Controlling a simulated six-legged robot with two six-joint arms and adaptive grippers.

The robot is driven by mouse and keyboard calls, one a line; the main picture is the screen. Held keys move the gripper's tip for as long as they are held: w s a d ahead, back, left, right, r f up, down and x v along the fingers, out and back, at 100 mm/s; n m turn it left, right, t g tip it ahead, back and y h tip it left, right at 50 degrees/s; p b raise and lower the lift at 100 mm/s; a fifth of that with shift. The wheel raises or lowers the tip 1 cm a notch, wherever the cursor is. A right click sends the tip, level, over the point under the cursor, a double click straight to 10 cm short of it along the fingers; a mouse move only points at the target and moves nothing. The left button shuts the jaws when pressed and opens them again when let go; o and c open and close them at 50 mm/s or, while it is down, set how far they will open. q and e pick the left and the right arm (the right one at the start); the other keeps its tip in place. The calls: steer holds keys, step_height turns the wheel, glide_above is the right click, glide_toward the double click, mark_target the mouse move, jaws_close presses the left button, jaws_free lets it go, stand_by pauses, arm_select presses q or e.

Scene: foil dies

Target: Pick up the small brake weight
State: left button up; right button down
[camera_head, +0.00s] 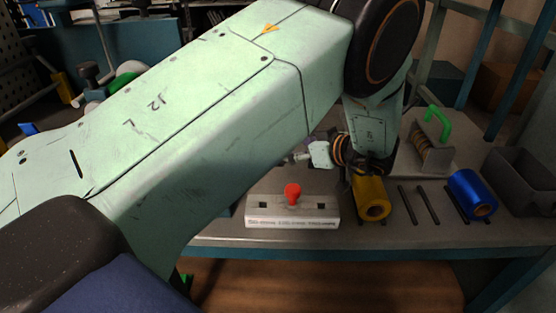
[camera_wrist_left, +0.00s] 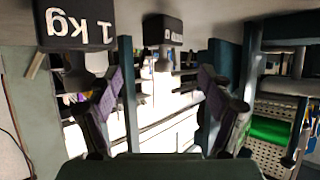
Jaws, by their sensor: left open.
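Two dark weights show upside down at the top of the left wrist view. The larger one (camera_wrist_left: 70,28), marked 1 kg, is at the left. The smaller one (camera_wrist_left: 163,30) is at the middle, with its knob towards the picture's bottom. My left gripper (camera_wrist_left: 163,88) is open and empty. The small weight's knob appears between its fingers across the picture; I cannot tell how far away it is. The larger weight's knob lies outside the left finger. In the head view my left gripper (camera_head: 292,158) is small and partly hidden by my arm; the weights are hidden there.
A pale block (camera_head: 265,213) with a red knob (camera_head: 292,192) stands at the bench's front.

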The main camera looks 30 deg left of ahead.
arm_select(q)
steer(key=shift+a+f, duration=0.4)
steer(key=shift+f, duration=0.15)
steer(key=shift+s+a, duration=0.1)
steer(key=shift+a, duration=0.15)
steer(key=shift+s+r, duration=0.1)
steer(key=shift+a+b, duration=0.3)
steer(key=shift+b, duration=0.15)
steer(key=x, duration=0.2)
steer(key=b+x, duration=0.1)
steer(key=x, duration=0.1)
steer(key=shift+w+a+f+b, duration=0.15)
steer(key=shift+w+f+b, duration=0.15)
steer(key=shift+f, duration=0.15)
steer(key=shift+a, duration=0.35)
steer(key=shift+r, duration=0.1)
steer(key=shift+a, duration=0.1)
steer(key=shift+c, duration=1.2)
steer(key=c, duration=0.4)
jaws_close()
